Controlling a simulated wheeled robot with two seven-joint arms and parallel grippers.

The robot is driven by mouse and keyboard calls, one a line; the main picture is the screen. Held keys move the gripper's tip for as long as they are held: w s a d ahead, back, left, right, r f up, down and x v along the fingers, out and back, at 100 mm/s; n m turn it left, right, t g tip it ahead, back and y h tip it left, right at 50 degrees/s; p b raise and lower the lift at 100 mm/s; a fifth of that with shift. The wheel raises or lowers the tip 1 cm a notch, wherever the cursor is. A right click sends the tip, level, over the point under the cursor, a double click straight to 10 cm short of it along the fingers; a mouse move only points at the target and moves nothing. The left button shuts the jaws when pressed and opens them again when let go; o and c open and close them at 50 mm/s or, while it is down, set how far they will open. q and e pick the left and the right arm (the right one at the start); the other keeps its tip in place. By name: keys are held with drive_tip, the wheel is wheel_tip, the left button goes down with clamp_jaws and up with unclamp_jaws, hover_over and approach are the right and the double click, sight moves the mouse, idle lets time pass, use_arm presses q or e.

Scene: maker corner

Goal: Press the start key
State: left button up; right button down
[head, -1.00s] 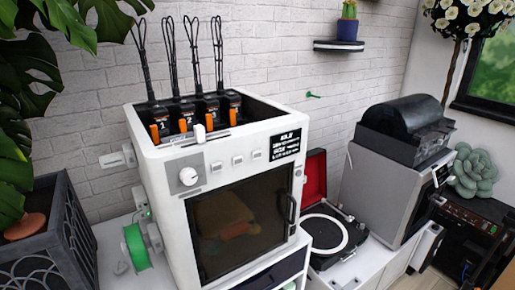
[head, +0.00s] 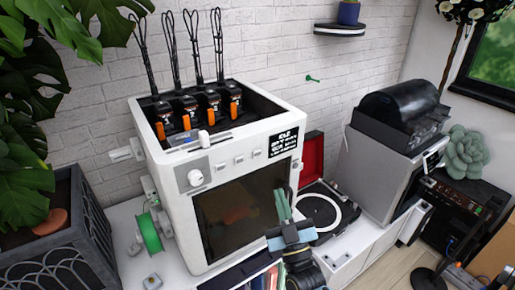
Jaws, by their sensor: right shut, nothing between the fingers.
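A white 3D printer (head: 150,118) stands in the middle of the head view. Its sloped front panel has a round knob (head: 195,178) and a row of small pale keys (head: 239,160); no label shows which is the start key. A black display (head: 285,142) right of the keys seems to read "IDLE" on top; smaller lines are unreadable. My right gripper (head: 282,197) points upward in front of the right lower part of the dark glass door (head: 235,215). It is shut and empty, below the keys and apart from them. My left gripper is out of view.
A turntable (head: 325,213) with a red lid stands right of the printer. Beyond it is a grey machine (head: 380,180) with a black drum on top. A green spool (head: 149,233) hangs at the printer's left side. A dark planter (head: 60,245) is far left.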

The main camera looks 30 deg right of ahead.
sight(257, 154)
drive_tip(key=r, duration=0.1)
drive_tip(key=r+h, duration=0.1)
drive_tip(key=r, duration=0.1)
drive_tip(key=s+r+t+h, duration=0.1)
drive_tip(key=r, duration=0.1)
drive_tip(key=shift+d+m, duration=0.4)
drive_tip(key=w+b, duration=0.3)
drive_tip(key=w, duration=0.5)
drive_tip(key=shift+w+a, duration=0.35)
drive_tip(key=shift+w+b, duration=0.15)
drive_tip(key=shift+b, duration=0.15)
idle(1.2)
drive_tip(key=shift+w, duration=0.3)
